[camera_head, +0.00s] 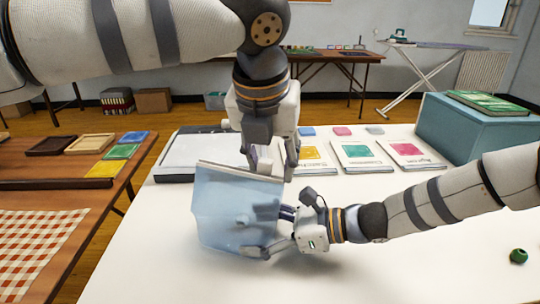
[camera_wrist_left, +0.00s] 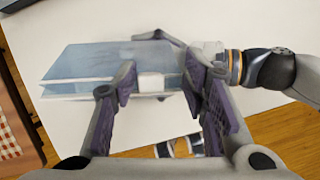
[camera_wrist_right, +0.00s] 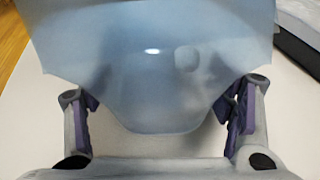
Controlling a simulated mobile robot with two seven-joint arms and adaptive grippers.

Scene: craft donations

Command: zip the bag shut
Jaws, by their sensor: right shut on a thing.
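The translucent blue bag (camera_head: 228,215) stands upright on the white table, with a pale zip strip (camera_head: 222,171) along its top edge. My left gripper (camera_head: 271,168) points down at the right part of that strip. In the left wrist view a small white slider (camera_wrist_left: 151,82) on the strip lies between its fingers, with a gap on the right finger's side. My right gripper (camera_head: 267,232) is shut on the bag's lower right side, one finger on either side; the bag also fills the right wrist view (camera_wrist_right: 130,60). How far the zip is closed cannot be told.
Cards with coloured squares (camera_head: 358,155) lie behind the bag. A green bead (camera_head: 518,256) sits at the right. The front of the table is clear.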

